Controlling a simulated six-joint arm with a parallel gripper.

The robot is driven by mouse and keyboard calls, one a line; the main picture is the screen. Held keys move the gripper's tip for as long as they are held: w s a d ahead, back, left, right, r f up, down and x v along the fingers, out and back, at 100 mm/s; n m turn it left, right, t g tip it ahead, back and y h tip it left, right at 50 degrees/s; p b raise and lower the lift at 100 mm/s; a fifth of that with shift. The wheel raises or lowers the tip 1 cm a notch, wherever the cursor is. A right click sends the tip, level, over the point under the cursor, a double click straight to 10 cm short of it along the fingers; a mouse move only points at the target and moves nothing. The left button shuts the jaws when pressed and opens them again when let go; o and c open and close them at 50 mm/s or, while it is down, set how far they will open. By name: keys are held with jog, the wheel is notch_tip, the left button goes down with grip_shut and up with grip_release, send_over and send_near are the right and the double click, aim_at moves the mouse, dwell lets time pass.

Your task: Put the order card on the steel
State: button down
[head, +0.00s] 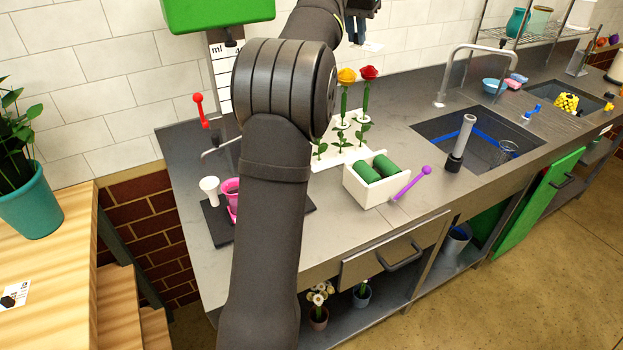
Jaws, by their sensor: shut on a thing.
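My gripper (357,38) is at the top centre, in front of the tiled wall and above the back of the steel counter. Its fingers are shut on a small white flat piece, which looks like the order card (373,47). The card is small in this view and no print on it can be read. It is held in the air, apart from the steel (395,222) of the counter below. My arm crosses the middle of the view and hides part of the counter.
On the counter are flowers in a white holder (325,186), a white box (375,193) with green rolls, a purple stick (412,184), a pink cup (231,190) and a sink (480,143). Bare steel lies in front of the box. Another white card (14,295) lies on the wooden table.

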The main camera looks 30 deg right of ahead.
jog(key=s+d+f, duration=0.2)
jog(key=d, duration=0.4)
jog(key=s+d+f, duration=0.2)
jog(key=d+f, duration=0.1)
jog(key=d, duration=0.4)
jog(key=d+f+n, duration=0.1)
jog(key=f+n, duration=0.1)
jog(key=f, duration=0.9)
jog(key=s+d+f+n+t+y, duration=0.1)
jog(key=f+n, duration=0.2)
jog(key=f, duration=0.9)
jog(key=s+d+f+n+y, duration=0.1)
jog(key=f+n, duration=0.1)
jog(key=f, duration=0.9)
jog(key=shift+d+f+n+t, duration=0.15)
jog(key=shift+d+n+t, duration=0.15)
jog(key=shift+d+t, duration=0.1)
jog(key=shift+f, duration=0.15)
